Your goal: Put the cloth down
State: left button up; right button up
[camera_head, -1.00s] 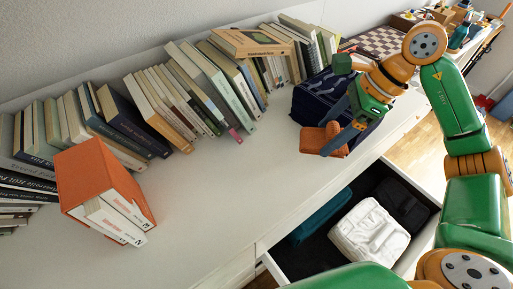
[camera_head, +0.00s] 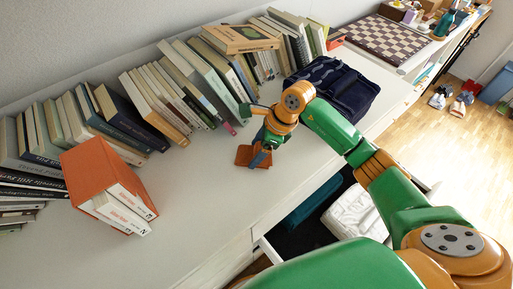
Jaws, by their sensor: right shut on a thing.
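The cloth is a small orange-brown piece (camera_head: 246,157), low over or on the white top of the cabinet (camera_head: 215,190), right of the row of books. My right gripper (camera_head: 262,155) is shut on the cloth. Its blue fingers point down and cover part of the cloth. I cannot tell whether the cloth touches the surface. My left gripper is not in view.
A dark blue bag (camera_head: 345,92) stands right of my right gripper. A long row of books (camera_head: 165,95) lines the wall. An orange book box (camera_head: 90,170) stands at left. An open drawer (camera_head: 268,250) holds folded white (camera_head: 352,212) and teal (camera_head: 312,203) textiles. The top's middle is free.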

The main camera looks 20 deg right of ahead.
jog(key=shift+f, duration=0.2)
jog(key=o, duration=1.1)
jog(key=shift+r, duration=0.1)
jog(key=shift+c, duration=0.2)
jog(key=shift+r, duration=0.25)
jog(key=v, duration=1.2)
jog(key=shift+f, duration=0.1)
